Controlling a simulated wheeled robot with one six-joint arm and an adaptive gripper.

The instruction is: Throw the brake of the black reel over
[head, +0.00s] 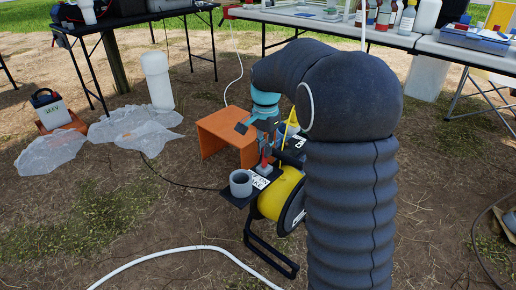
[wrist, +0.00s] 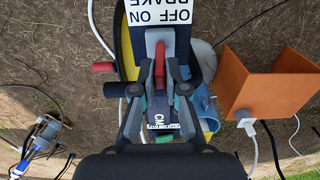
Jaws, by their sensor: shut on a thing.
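The reel has a black frame (head: 254,240) and a yellow drum (head: 282,193), and stands on the ground in the head view. Its brake has a grey mount and a red lever (wrist: 160,58), beside a white label (wrist: 158,12) reading OFF ON BRAKE, upside down in the wrist view. My gripper (wrist: 164,78) is shut on the red lever, with its fingers on either side. I cannot tell which side the lever leans to.
A grey cup (head: 241,182) sits on the reel's black plate. An orange stand (head: 222,137) is close behind the reel. A white hose (head: 190,249) crosses the ground in front. Tables with bottles (head: 384,15) stand behind.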

